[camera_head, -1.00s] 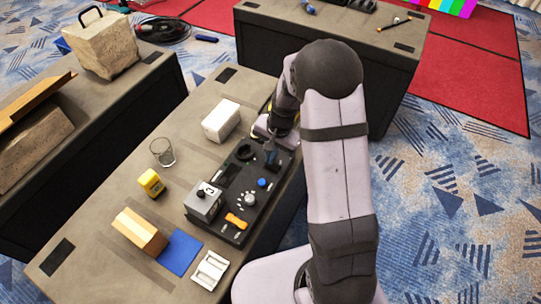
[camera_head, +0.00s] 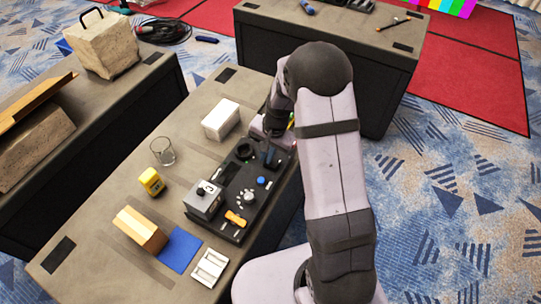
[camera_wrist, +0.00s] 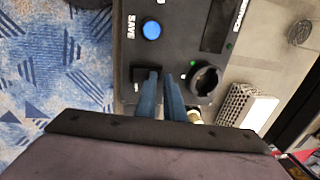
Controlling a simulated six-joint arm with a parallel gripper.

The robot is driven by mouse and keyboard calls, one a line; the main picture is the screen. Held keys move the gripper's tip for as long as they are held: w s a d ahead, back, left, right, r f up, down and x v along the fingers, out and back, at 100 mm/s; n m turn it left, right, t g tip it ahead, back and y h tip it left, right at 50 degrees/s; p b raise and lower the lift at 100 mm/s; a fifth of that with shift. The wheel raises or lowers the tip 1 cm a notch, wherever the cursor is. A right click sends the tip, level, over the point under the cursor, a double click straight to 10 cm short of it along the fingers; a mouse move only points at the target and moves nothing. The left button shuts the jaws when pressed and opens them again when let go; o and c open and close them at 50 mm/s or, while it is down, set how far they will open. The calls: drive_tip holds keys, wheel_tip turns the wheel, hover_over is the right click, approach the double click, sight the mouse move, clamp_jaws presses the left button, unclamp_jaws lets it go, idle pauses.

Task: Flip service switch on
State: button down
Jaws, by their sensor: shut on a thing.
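The black control panel (camera_head: 222,228) lies on the near table. It carries a blue button (camera_head: 262,181), a black ring-shaped knob (camera_head: 245,152) and a silver dial. My gripper (camera_head: 268,160) reaches down to the panel's far part, beside the ring knob. In the wrist view its two blue fingers (camera_wrist: 160,76) stand close together between the black ring (camera_wrist: 206,78) and a dark square base (camera_wrist: 140,73). They are shut on a small part there, apparently the service switch lever, which they mostly hide. The blue button (camera_wrist: 151,30) marked SAVE is just above them.
A white box (camera_head: 221,121) stands close behind the panel. A grey box (camera_head: 204,198) and an orange part (camera_head: 235,218) sit at its near end. A glass (camera_head: 163,151), a yellow object (camera_head: 151,181), a wooden block (camera_head: 140,229) and a blue sheet (camera_head: 180,250) lie to the left.

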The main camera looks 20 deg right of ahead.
sight(276, 165)
drive_tip(key=shift+s+f, duration=0.45)
drive_tip(key=shift+f, duration=0.1)
drive_tip(key=shift+s+d, duration=0.3)
drive_tip(key=shift+r, duration=0.1)
drive_tip(key=shift+w+r+p, duration=0.25)
drive_tip(key=shift+r+p, duration=0.3)
drive_tip(key=shift+p, duration=0.2)
wheel_tip(276, 165, up, 14)
drive_tip(key=w+a+f, duration=0.1)
drive_tip(key=w+a, duration=0.1)
drive_tip(key=s+d+b, duration=0.3)
drive_tip(key=d, duration=0.1)
drive_tip(key=f, duration=0.4)
drive_tip(key=w+a+f+p, duration=0.1)
drive_tip(key=f, duration=0.3)
drive_tip(key=a+f+p, duration=0.1)
drive_tip(key=f, duration=0.4)
drive_tip(key=shift+w, duration=0.25)
